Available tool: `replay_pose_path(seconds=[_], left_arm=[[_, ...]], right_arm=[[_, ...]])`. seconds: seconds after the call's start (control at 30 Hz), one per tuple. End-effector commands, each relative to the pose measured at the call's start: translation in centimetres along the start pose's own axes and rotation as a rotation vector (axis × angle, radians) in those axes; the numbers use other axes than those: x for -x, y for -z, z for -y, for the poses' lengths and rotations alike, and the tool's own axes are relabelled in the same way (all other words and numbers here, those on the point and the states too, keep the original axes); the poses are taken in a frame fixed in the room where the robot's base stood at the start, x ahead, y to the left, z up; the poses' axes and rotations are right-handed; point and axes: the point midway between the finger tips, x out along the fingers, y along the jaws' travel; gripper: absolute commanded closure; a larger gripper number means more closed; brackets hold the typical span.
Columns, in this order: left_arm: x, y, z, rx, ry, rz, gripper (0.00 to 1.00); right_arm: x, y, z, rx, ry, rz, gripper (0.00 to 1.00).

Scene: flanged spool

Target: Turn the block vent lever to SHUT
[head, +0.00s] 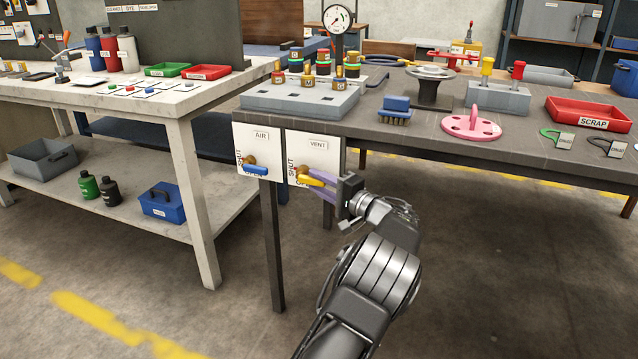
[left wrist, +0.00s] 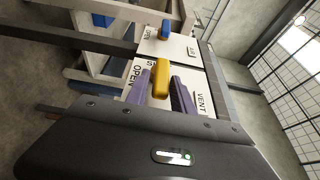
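The VENT panel (head: 318,153) hangs from the front edge of the dark workbench, with SHUT and OPEN lettered on it. Its yellow lever (head: 311,180) points right and slightly down from a brass pivot. My left gripper (head: 322,187) reaches the lever from the right with its purple fingers on either side of it. In the left wrist view the yellow lever (left wrist: 161,78) lies between the fingers (left wrist: 160,84), which look parted with small gaps. Contact is hard to tell. The lever's tip is partly hidden in the head view. My right gripper is not in view.
The AIR panel (head: 258,150) with a blue lever (head: 256,170) hangs close by on the left. A table leg (head: 271,245) stands below it. The workbench above carries a grey fixture block (head: 300,100), a gauge (head: 338,19) and a red scrap tray (head: 588,113). The floor in front is clear.

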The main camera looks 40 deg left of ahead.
Motion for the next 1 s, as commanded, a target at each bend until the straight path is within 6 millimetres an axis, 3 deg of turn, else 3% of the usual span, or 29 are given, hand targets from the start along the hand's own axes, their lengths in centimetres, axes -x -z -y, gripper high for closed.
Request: replay_pose_path(seconds=[0.13,0.47,1.0], left_arm=[[0.0,0.0,0.0,0.001,-0.001,0.000,0.58],[0.4,0.0,0.0,0.002,-0.002,-0.001,0.58],[7.5,0.1,0.0,0.000,-0.001,-0.001,0.58]], right_arm=[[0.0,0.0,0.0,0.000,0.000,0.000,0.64],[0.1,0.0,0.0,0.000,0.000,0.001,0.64],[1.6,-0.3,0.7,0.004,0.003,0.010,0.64]])
